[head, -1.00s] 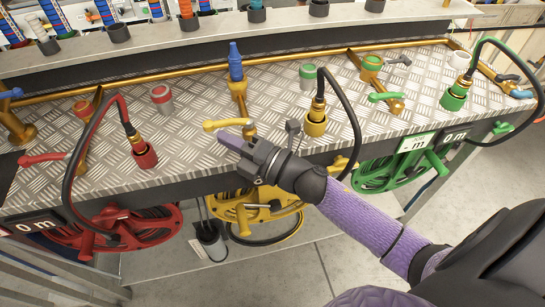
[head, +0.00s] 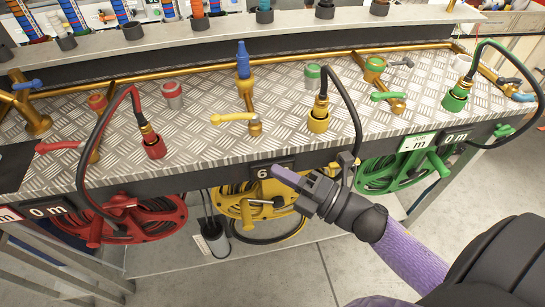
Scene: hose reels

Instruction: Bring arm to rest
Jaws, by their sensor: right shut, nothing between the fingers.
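My right gripper (head: 282,176) is shut and empty. It is in front of the table's front edge, over the yellow hose reel (head: 232,208) and just below the "6" label plate (head: 271,171). My right arm, in a purple sleeve, comes in from the lower right. The yellow lever (head: 232,118) lies on the metal tabletop, apart from the gripper. My left gripper is not in view.
A red reel (head: 120,218) hangs at the left and a green reel (head: 385,172) at the right. Black hoses loop from the red (head: 154,146), yellow (head: 319,118) and green (head: 456,97) sockets over the edge. The floor at the lower middle is clear.

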